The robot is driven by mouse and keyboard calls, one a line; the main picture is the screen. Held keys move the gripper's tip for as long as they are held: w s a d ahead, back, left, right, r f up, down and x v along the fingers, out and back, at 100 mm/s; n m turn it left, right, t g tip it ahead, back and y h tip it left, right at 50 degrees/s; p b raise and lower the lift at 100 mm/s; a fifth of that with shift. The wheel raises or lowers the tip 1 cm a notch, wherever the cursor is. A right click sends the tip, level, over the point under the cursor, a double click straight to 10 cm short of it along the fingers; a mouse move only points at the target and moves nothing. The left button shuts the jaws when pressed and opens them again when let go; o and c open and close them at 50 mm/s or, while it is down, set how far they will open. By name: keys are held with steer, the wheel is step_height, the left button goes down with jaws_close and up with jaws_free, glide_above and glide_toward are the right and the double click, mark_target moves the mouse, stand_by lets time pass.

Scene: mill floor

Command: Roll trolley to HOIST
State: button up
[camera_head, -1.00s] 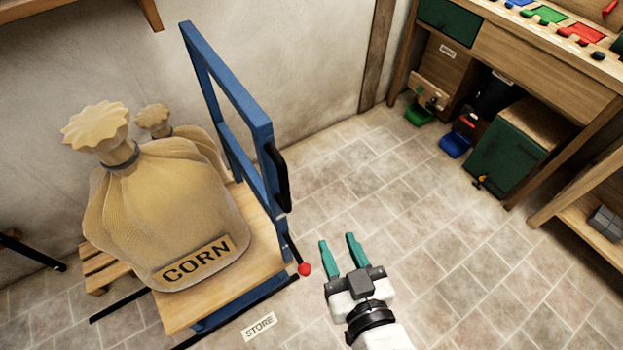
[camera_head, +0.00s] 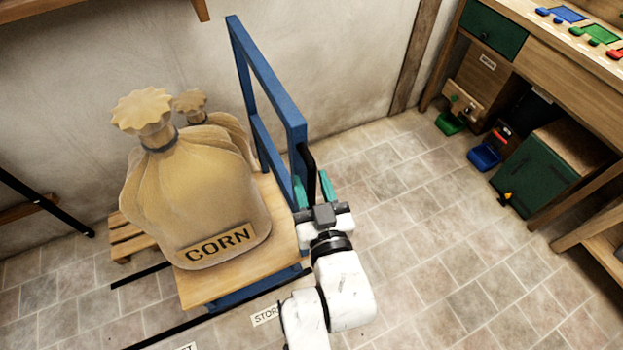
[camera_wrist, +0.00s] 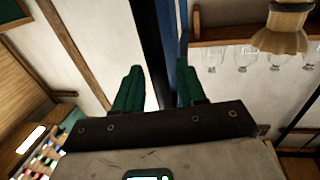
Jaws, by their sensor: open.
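The trolley has a wooden deck (camera_head: 200,292) and an upright blue frame (camera_head: 268,92). A black handle (camera_head: 307,160) is on the right side of the frame. A large sack marked CORN (camera_head: 195,190) sits on the deck. My gripper (camera_head: 313,186) is open at the handle, with one teal finger on each side of it. In the wrist view the dark handle bar (camera_wrist: 148,45) runs between my open fingers (camera_wrist: 158,80); contact cannot be told. The trolley's red knob is hidden behind my gripper. No readable HOIST sign is in view.
A STORE label (camera_head: 266,315) lies on the floor by the trolley. Another label (camera_head: 186,347) is cut off at the bottom edge. Dark floor rails (camera_head: 140,277) show at the deck's left. A workbench (camera_head: 545,75) and green cabinet (camera_head: 548,165) stand right. The floor between is clear.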

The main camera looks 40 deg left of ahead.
steer(key=shift+w+a, duration=0.2)
steer(key=shift+a, duration=0.05)
steer(key=shift+c, duration=0.2)
jaws_close()
stand_by(0.3)
